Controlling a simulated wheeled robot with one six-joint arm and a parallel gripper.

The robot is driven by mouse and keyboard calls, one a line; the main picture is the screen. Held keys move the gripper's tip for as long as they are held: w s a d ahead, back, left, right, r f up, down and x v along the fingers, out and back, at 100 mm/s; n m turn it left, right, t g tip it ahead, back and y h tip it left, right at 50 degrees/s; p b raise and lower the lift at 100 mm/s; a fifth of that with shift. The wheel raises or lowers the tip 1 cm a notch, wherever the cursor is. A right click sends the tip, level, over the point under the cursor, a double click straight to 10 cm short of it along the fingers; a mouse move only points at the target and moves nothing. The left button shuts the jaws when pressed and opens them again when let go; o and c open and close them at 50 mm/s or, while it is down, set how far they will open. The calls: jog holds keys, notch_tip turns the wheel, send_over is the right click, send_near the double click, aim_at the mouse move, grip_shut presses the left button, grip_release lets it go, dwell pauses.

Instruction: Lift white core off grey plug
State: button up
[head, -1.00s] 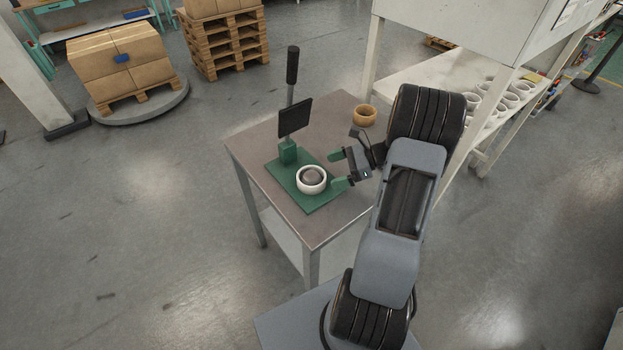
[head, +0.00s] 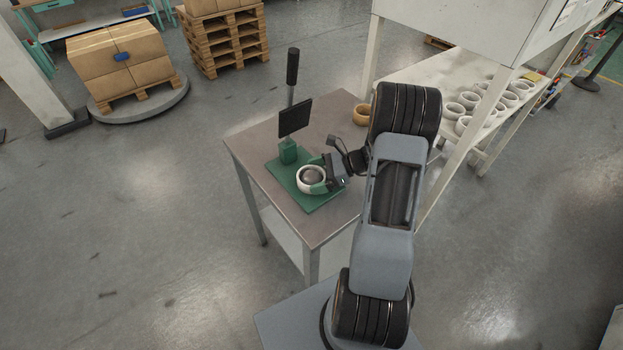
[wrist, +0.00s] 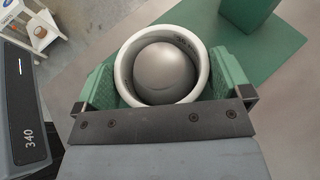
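The white core (head: 301,187) is a thick ring around the rounded grey plug (head: 312,175), on a green base plate (head: 322,203) on the table. In the wrist view the white core (wrist: 126,54) encircles the domed grey plug (wrist: 160,74). My gripper (head: 325,172) has reached the core. Its green fingers stand on opposite sides of the core in the wrist view (wrist: 161,70), spread wide. They are very close to its outer wall, and I cannot see clearly whether they touch it. The core's lower edge is close to the dark gripper bar.
A green post with a black panel (head: 295,118) and a black-handled lever (head: 292,66) stand behind the plug. A tan ring (head: 361,115) lies at the table's (head: 250,142) back right. Several white rings (head: 468,100) sit on the bench at right.

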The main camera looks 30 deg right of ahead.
jog(key=c, duration=0.4)
jog(key=shift+c, duration=0.2)
jog(key=shift+r, duration=0.1)
